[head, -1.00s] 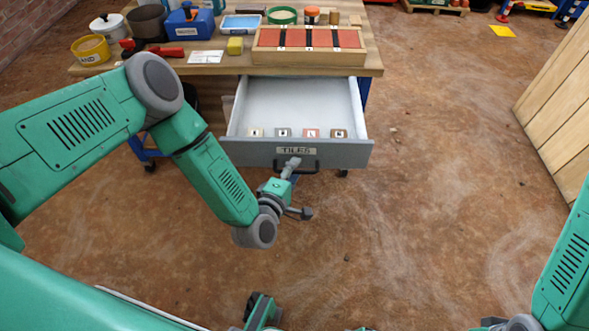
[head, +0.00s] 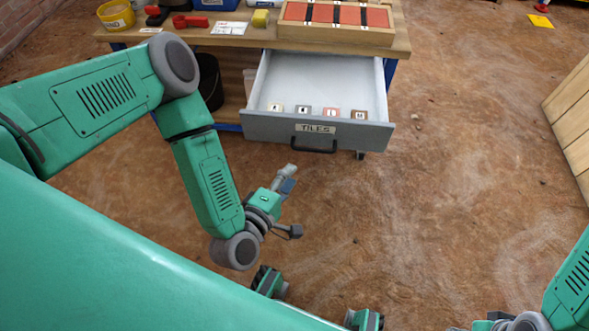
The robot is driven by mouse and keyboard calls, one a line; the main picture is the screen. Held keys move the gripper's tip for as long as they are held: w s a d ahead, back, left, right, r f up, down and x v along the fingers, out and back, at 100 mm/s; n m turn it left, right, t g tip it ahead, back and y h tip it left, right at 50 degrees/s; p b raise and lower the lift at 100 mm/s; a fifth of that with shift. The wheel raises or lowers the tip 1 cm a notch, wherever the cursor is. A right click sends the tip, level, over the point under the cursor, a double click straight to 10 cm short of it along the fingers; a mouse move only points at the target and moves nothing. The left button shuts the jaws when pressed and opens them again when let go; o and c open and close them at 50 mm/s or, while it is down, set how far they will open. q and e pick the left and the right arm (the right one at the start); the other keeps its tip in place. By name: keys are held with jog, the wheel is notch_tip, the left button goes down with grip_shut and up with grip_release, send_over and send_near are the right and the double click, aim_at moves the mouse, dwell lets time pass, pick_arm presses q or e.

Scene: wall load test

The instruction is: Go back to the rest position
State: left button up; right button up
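My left gripper (head: 288,178) is over the floor in front of the drawer, empty. Its two fingers show apart, one light grey and one darker. It is clear of the black drawer handle (head: 314,149). The drawer (head: 281,129), labelled TILES, stands pulled out from under the workbench. Several small lettered tiles (head: 331,113) lie in a row near its front. My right arm comes in at the lower right corner; its gripper's fingers are not clearly seen there.
A dark bin (head: 209,80) stands below. Wooden panels stand at right. The floor between is clear.

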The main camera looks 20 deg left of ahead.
dwell(0.5)
pick_arm(q)
jog(key=s+d+r+m+g+h+p, duration=0.1)
jog(key=s+d+m+g+h+p, duration=0.1)
jog(key=s+m+g+p, duration=0.55)
jog(key=s+a+r+m+g+y+p, duration=0.1)
jog(key=s+a+r+m+g+y, duration=0.1)
jog(key=s+a+m, duration=0.3)
jog(key=s+a+r+m+g+y+p, duration=0.1)
jog(key=s+a+r+m+g+y, duration=0.1)
jog(key=s+a+r+m+g, duration=0.3)
jog(key=s+a, duration=0.1)
jog(key=a, duration=0.2)
jog(key=shift+a+m, duration=0.3)
jog(key=shift+m, duration=0.05)
jog(key=shift+w+g, duration=0.15)
jog(key=shift+g, duration=0.1)
dwell(4.8)
